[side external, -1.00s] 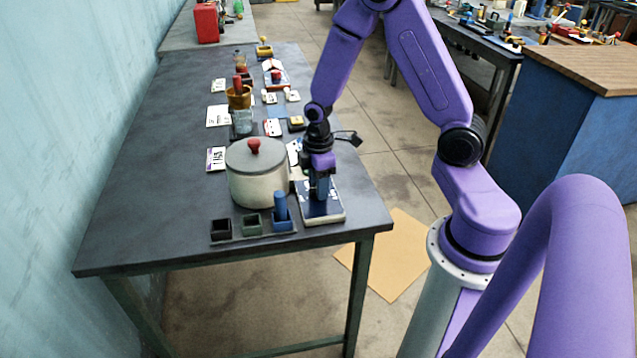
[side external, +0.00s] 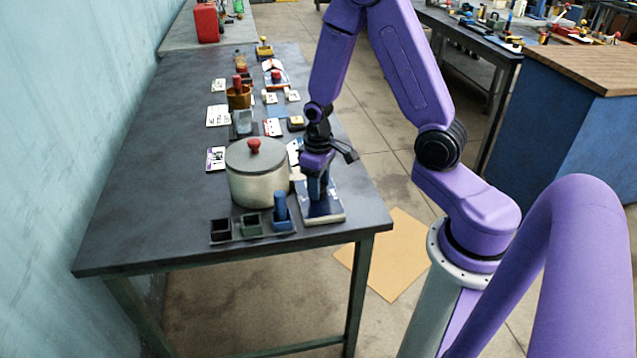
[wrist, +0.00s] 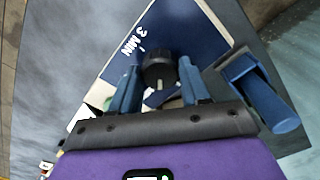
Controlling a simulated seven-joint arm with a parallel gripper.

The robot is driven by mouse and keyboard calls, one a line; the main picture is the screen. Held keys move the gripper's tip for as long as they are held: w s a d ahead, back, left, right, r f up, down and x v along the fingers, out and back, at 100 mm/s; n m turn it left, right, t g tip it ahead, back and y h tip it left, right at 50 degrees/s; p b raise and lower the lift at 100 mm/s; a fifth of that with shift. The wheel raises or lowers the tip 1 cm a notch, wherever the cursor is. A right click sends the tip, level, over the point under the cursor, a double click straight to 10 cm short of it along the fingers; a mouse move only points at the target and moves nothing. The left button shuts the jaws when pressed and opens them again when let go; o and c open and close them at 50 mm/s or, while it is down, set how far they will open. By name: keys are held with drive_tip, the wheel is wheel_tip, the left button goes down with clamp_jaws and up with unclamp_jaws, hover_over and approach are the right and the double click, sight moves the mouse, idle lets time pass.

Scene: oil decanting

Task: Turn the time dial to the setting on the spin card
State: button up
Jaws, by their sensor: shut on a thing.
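The time dial is a black knob (wrist: 158,66) on a dark blue panel (wrist: 190,35) with a white edge. "3 MIN" is printed on the panel, upper left of the knob in the wrist view. A pale mark shows on the knob's near side. My gripper (wrist: 160,82) has its two blue fingers on either side of the knob and is shut on it. In the side view my gripper (side external: 318,197) points down over the panel (side external: 322,216), hiding the knob. A white card (side external: 215,158) with a dark purple band lies left of the pot; its print is unreadable, and I cannot tell whether it is the spin card.
A grey lidded pot (side external: 257,180) with a red knob stands close left of my gripper. A rack (side external: 265,236) with black, green and blue holders sits in front; a blue handle (side external: 280,205) rises from the blue one. Cups and cards line the table farther back.

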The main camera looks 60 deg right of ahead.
drive_tip(key=shift+m, duration=1.1)
drive_tip(key=o, duration=1.1)
drive_tip(key=shift+c, duration=0.2)
drive_tip(key=shift+r, duration=0.15)
wheel_tip(320, 180, up, 17)
